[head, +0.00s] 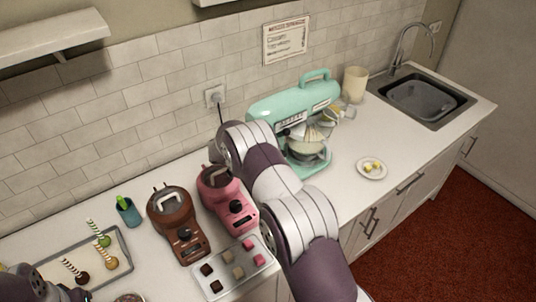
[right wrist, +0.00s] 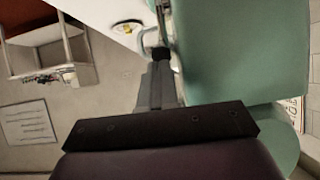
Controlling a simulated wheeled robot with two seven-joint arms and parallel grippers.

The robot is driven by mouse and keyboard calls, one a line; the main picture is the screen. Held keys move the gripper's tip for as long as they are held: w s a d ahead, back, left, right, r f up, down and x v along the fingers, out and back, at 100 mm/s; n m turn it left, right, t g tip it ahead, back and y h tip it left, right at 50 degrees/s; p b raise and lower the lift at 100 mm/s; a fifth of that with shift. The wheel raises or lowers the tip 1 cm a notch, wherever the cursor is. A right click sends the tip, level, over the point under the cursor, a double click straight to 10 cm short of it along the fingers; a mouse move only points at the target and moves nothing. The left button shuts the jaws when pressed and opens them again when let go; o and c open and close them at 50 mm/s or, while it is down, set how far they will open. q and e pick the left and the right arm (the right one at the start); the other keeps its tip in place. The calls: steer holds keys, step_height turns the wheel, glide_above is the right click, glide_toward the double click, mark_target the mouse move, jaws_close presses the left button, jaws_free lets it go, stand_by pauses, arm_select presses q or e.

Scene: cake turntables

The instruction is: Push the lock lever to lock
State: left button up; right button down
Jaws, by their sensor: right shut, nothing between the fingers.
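A mint green stand mixer (head: 292,103) stands on the counter against the tiled wall, with a bowl (head: 306,150) under its head. Its green side (right wrist: 235,50) fills the right of the right wrist view. My right arm reaches across the counter to the mixer's left side, and its gripper is hidden in the head view. In the right wrist view my right gripper (right wrist: 160,58) is shut and empty, its fingers close beside the green body. Whether they touch it I cannot tell. I cannot make out a lock lever. Only a piece of my left arm shows at the lower left.
A pink machine (head: 228,200) and a brown machine (head: 180,225) stand left of my right arm. A tray of small cubes (head: 212,287) lies in front. A plate (head: 360,172) and a sink (head: 425,95) are to the right. A blue cup (head: 129,212) stands left.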

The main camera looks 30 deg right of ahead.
steer(key=shift+r+p, duration=0.7)
steer(key=shift+r, duration=0.1)
